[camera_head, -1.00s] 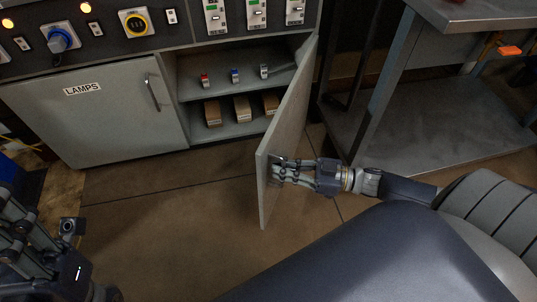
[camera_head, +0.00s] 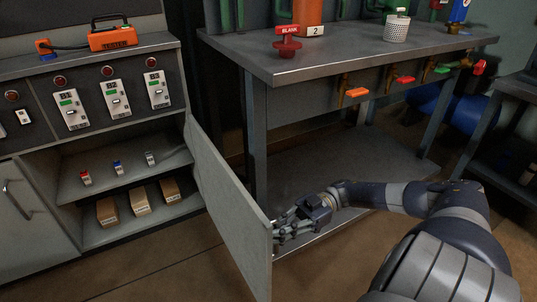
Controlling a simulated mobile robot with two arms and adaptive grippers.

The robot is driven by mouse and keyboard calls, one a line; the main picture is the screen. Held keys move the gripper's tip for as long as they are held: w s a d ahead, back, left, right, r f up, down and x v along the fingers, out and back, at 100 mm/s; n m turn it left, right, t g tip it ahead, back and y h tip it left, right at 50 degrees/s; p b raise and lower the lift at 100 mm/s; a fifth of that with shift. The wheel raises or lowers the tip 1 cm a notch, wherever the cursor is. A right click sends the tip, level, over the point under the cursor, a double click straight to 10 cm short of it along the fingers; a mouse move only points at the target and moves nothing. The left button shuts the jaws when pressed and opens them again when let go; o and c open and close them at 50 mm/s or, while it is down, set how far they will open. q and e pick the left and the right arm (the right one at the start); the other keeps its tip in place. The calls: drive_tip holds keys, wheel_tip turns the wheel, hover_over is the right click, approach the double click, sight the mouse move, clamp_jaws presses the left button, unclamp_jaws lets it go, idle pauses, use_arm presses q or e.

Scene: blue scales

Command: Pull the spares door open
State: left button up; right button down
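The spares door (camera_head: 232,205) is a plain grey panel hinged at the right side of the cabinet opening. It stands wide open, swung out into the room, with its inner face toward me. My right gripper (camera_head: 284,231) is at the free edge, on the outer side of the door. Its fingertips are partly hidden by the door edge, and no handle shows, so I cannot tell whether it grips anything. My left gripper is out of view.
The cabinet's shelves hold small switches (camera_head: 117,168) and brown boxes (camera_head: 139,201). A metal workbench (camera_head: 300,66) with a lower shelf (camera_head: 350,165) stands right of the door, close to my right arm. Bare floor (camera_head: 185,270) lies in front of the cabinet.

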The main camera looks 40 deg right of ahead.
drive_tip(key=shift+s+d+f, duration=0.1)
drive_tip(key=shift+d, duration=0.15)
drive_tip(key=c, duration=1.7)
unclamp_jaws()
drive_tip(key=d, duration=0.4)
drive_tip(key=s+d, duration=0.1)
drive_tip(key=d, duration=0.3)
drive_tip(key=s+d, duration=0.1)
drive_tip(key=d, duration=0.2)
drive_tip(key=shift+s+d, duration=0.1)
drive_tip(key=shift+d, duration=0.3)
drive_tip(key=shift+s, duration=0.1)
